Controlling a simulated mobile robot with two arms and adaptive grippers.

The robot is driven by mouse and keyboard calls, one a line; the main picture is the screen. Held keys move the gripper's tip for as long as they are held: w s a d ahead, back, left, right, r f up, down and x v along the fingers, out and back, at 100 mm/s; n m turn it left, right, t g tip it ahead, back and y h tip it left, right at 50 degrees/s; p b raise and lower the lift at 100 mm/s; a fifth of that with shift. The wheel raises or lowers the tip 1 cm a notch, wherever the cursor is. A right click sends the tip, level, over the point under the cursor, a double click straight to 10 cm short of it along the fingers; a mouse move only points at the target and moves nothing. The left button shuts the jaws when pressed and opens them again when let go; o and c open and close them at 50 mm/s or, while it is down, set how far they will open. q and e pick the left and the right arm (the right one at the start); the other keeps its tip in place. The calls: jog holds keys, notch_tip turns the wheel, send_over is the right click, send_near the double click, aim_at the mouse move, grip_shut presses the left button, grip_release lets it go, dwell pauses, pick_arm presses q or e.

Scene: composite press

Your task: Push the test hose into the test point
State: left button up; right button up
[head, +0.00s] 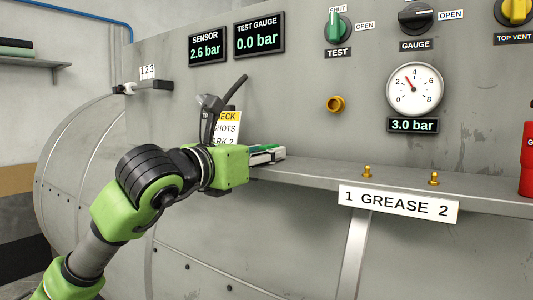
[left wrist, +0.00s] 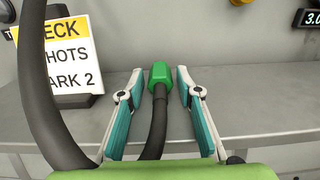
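The test hose has a green end piece (left wrist: 162,76) on a black hose, lying over the grey shelf. My left gripper (left wrist: 159,92) is open, with one teal-padded finger on each side of it. Gaps show between the fingers and the hose. In the head view my left gripper (head: 268,154) is at the shelf's left part, and the green end is mostly hidden between the fingers. A brass-yellow fitting (head: 335,104), apparently the test point, sticks out of the panel up and to the right; its opening looks empty. My right gripper is not in view.
Two brass grease fittings (head: 367,171) stand on the shelf (head: 310,176) above the "1 GREASE 2" sign (head: 399,204). A yellow-white sign (left wrist: 66,58) stands left of the gripper. The TEST valve (head: 338,27) and a gauge (head: 414,90) are on the panel.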

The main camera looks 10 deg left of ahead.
pick_arm(q)
grip_shut()
jog(key=shift+r, duration=0.4)
dwell(0.4)
jog(key=shift+r, duration=0.1)
jog(key=shift+r+p, duration=0.45)
jog(key=shift+r, duration=0.35)
jog(key=shift+r+p, duration=0.85)
jog(key=shift+r, duration=0.75)
jog(key=c, duration=0.9)
grip_release()
